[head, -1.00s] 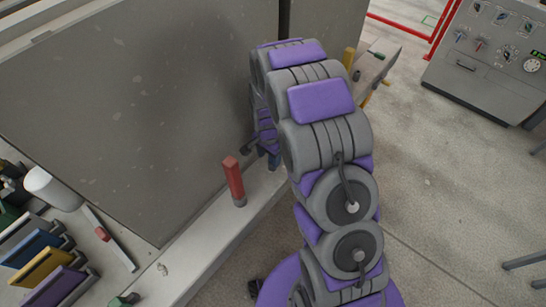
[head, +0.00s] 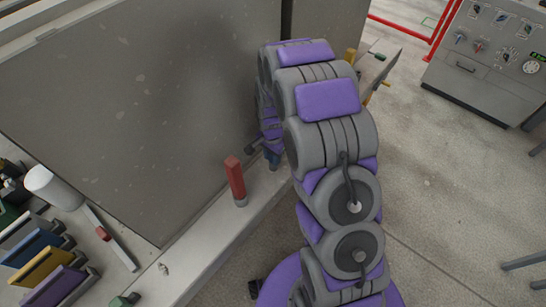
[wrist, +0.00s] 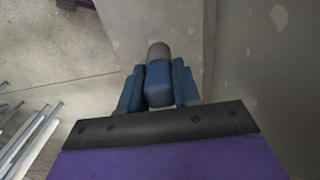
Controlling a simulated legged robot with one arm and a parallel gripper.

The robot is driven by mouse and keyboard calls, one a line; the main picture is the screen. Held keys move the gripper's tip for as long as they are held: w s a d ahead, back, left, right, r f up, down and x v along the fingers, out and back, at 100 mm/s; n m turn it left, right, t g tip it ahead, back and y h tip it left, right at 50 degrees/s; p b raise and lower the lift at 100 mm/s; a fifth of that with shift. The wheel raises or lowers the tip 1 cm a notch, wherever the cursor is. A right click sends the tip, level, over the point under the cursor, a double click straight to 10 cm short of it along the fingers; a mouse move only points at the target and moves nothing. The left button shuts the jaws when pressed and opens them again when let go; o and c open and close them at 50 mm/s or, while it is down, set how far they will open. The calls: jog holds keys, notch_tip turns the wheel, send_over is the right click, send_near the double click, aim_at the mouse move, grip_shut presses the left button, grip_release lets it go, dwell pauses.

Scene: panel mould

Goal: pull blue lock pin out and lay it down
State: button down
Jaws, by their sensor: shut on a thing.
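The blue lock pin (wrist: 158,84) sits between the two blue fingers of my gripper (wrist: 157,76) in the wrist view. The fingers are shut on it, one on each side. A rounded grey piece (wrist: 159,50) shows at the pin's far end; I cannot tell whether the pin is still seated in it. In the head view a small bit of blue (head: 274,161) shows at the ledge beside the grey panel, below my arm. My arm hides most of the gripper there.
A red pin (head: 235,179) stands upright on the pale ledge (head: 215,236), left of my gripper. Coloured plates (head: 42,262) and a white cylinder (head: 52,187) lie at left.

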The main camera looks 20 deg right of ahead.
jog(key=shift+d+r, duration=0.15)
jog(key=shift+r, duration=0.05)
jog(key=shift+w+r+p, duration=0.1)
jog(key=shift+r+p, duration=1.15)
jog(key=shift+r, duration=2.25)
jog(key=shift+r+p, duration=0.75)
jog(key=shift+r, duration=1.3)
jog(key=shift+f, duration=0.1)
